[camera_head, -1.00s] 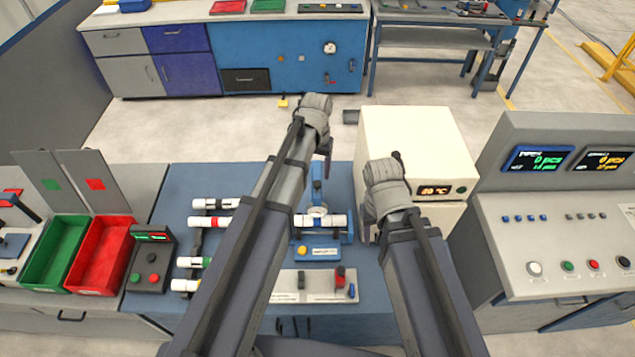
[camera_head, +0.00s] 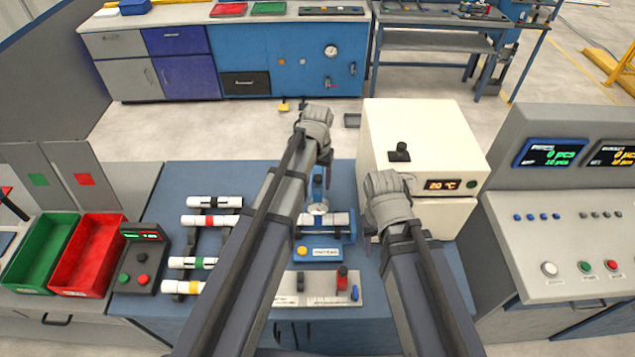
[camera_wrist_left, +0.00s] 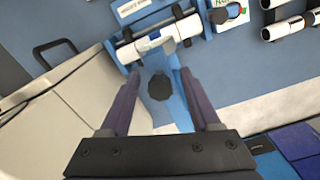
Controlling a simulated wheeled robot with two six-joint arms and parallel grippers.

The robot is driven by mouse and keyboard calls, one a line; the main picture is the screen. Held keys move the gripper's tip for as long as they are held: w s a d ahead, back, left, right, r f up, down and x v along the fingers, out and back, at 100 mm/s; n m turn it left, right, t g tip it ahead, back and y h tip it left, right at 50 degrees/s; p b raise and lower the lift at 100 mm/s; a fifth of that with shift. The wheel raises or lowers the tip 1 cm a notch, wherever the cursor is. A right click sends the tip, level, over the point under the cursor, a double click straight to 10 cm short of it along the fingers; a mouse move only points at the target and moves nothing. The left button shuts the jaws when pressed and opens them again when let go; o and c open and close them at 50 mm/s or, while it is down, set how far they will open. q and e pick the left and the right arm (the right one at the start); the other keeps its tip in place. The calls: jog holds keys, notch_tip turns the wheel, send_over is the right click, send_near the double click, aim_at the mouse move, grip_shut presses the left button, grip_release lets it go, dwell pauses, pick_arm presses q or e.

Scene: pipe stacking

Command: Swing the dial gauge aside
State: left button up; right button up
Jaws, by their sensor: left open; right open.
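The dial gauge (camera_head: 318,208) has a round pale face and sits on a blue fixture (camera_head: 318,254) at the middle of the blue bench top. A white pipe (camera_head: 338,219) lies across the fixture; it also shows in the left wrist view (camera_wrist_left: 183,29). My left gripper (camera_wrist_left: 160,74) is open and empty. In the left wrist view its fingers are on either side of a black knob (camera_wrist_left: 161,88) on a blue upright; I cannot tell if they touch. My right gripper (camera_head: 370,238) is open beside the white oven; its fingers are partly hidden.
The white oven (camera_head: 422,140) stands close on the right of the fixture. Several white pipes with coloured bands (camera_head: 210,221) lie on a rack at left. A green bin (camera_head: 42,250) and a red bin (camera_head: 90,255) are further left.

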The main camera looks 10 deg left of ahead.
pick_arm(q)
grip_shut()
dwell(0.4)
dwell(0.9)
